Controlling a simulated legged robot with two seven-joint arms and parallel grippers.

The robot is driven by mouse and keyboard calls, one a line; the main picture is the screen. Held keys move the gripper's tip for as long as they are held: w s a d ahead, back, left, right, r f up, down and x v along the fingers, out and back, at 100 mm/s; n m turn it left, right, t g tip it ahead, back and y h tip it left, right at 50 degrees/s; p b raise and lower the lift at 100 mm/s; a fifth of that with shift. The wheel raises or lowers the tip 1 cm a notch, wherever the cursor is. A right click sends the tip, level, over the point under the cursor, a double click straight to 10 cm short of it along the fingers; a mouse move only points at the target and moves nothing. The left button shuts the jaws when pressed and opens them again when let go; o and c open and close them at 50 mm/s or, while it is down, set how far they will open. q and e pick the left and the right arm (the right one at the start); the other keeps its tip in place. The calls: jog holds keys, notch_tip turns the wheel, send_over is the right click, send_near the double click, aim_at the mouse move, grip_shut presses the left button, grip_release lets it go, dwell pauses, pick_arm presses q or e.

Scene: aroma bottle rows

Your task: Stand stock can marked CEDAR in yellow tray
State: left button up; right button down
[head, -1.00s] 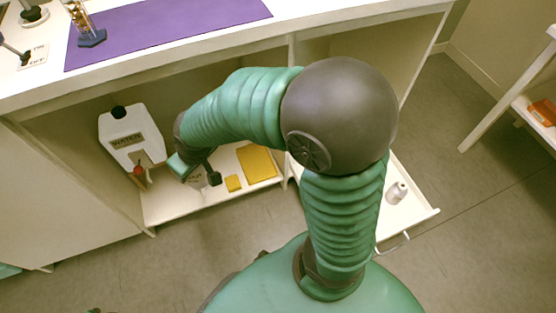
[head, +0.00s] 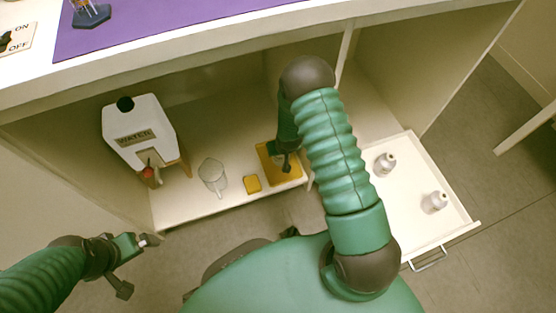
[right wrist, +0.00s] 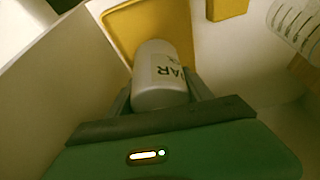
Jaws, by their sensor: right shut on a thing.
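A pale can (right wrist: 158,75) whose visible letters end in "AR" is between the fingers of my right gripper (right wrist: 165,98) in the right wrist view, and the gripper is shut on it. The yellow tray (right wrist: 118,22) lies just beyond the can. In the head view my right gripper (head: 285,160) is over the yellow tray (head: 291,178) on the low shelf, and my arm hides much of both. Whether the can touches the tray cannot be told. My left gripper (head: 138,265) is open and empty, in front of the shelf at lower left.
A clear beaker (head: 213,175) and a small yellow block (head: 252,184) lie between jug and tray. Two silvery bottles (head: 385,163) (head: 435,202) stand in the open drawer (head: 408,225) at right.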

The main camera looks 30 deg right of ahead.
notch_tip(320, 180, down, 7)
jog(key=b, duration=0.3)
jog(key=shift+r, duration=0.2)
pick_arm(q)
jog(key=x, duration=0.2)
jog(key=s+x, duration=0.1)
jog(key=x, duration=0.1)
jog(key=shift+w+f, duration=0.1)
jog(key=shift+f, duration=0.1)
pick_arm(e)
jog(key=shift+w+r, duration=0.1)
jog(key=shift+r, duration=0.05)
jog(key=shift+c, duration=2.1)
grip_release()
